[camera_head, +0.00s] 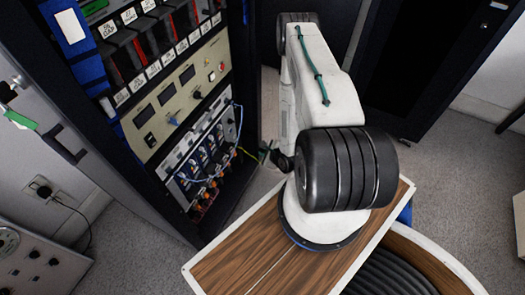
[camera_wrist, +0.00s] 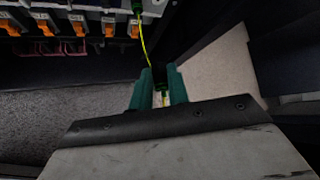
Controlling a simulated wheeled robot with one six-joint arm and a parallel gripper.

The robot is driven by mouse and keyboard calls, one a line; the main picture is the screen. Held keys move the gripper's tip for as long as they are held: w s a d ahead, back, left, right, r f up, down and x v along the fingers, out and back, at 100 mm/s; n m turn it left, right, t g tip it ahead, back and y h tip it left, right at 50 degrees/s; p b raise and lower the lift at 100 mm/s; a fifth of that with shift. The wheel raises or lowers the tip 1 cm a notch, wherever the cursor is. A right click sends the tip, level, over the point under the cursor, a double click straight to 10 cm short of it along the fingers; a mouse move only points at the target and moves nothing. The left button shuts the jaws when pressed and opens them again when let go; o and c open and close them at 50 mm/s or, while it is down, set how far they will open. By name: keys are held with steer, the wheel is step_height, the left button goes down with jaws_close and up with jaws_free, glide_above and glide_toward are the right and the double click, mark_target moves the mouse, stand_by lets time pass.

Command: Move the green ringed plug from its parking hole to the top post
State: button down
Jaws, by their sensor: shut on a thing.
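My gripper (camera_wrist: 159,80) shows in the wrist view as two dark green fingers, shut on the green ringed plug (camera_wrist: 163,88). The plug sits low between the fingers, and most of it is hidden. A yellow-green cable (camera_wrist: 146,45) runs from it up to a green connector (camera_wrist: 138,7) at the top edge. In the head view my gripper (camera_head: 267,152) is small and dark, just right of the rack's lower panel (camera_head: 205,160) and apart from it. The cable (camera_head: 247,153) spans the gap there. I cannot make out the top post or the parking hole.
Orange plugs (camera_wrist: 78,28) hang in a row at the upper left of the wrist view. Blue cables (camera_head: 238,120) loop across the lower panel. The rack's dark side (camera_head: 250,60) stands close to my arm. Open carpet (camera_head: 440,160) lies to the right.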

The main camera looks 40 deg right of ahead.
steer(key=shift+s+d, duration=0.3)
steer(key=shift+s, duration=0.5)
steer(key=shift+s+d, duration=0.3)
steer(key=shift+s, duration=0.5)
steer(key=shift+r, duration=0.1)
